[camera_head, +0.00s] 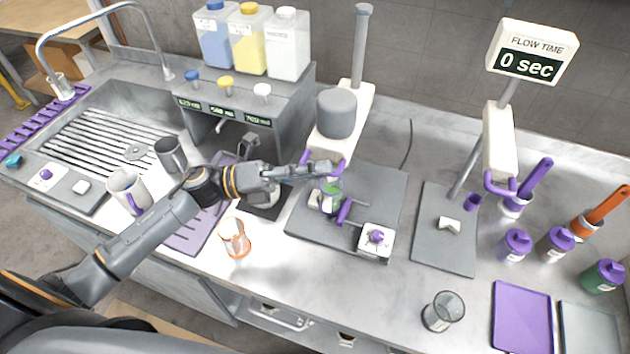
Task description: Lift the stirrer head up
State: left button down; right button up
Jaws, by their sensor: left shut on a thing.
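The stirrer head (337,114) is a grey cylinder on a white carriage, mounted on a grey vertical post (361,45). A purple handle (322,157) is at its front, low down. My left arm reaches in from the left, and its gripper (327,170) is shut at the purple handle, with fingers partly covering it. Below the gripper, a small vessel with green contents (330,190) stands on the stirrer's base (310,228), partly hidden by the fingers. My right gripper is out of view.
A purple-knobbed control block (376,240) sits at the base's front right. An orange-rimmed glass (235,238) and a clear beaker (443,311) stand on the counter. A flow time stand (498,150) and several bottles are at right. A dispenser (240,95) stands behind my arm.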

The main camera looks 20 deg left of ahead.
pick_arm(q)
notch_tip(320, 180, up, 3)
jog(key=shift+r+p, duration=0.15)
jog(key=shift+p, duration=0.15)
jog(key=shift+w+r, duration=0.15)
jog(key=shift+r, duration=0.1)
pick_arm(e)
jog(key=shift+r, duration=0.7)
pick_arm(q)
jog(key=c, duration=1.4)
grip_release()
jog(key=shift+r, duration=0.1)
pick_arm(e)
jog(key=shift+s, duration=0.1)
pick_arm(q)
jog(key=shift+a+f, duration=0.15)
jog(key=shift+f, duration=0.1)
jog(key=v, duration=1.1)
jog(key=shift+a, duration=0.25)
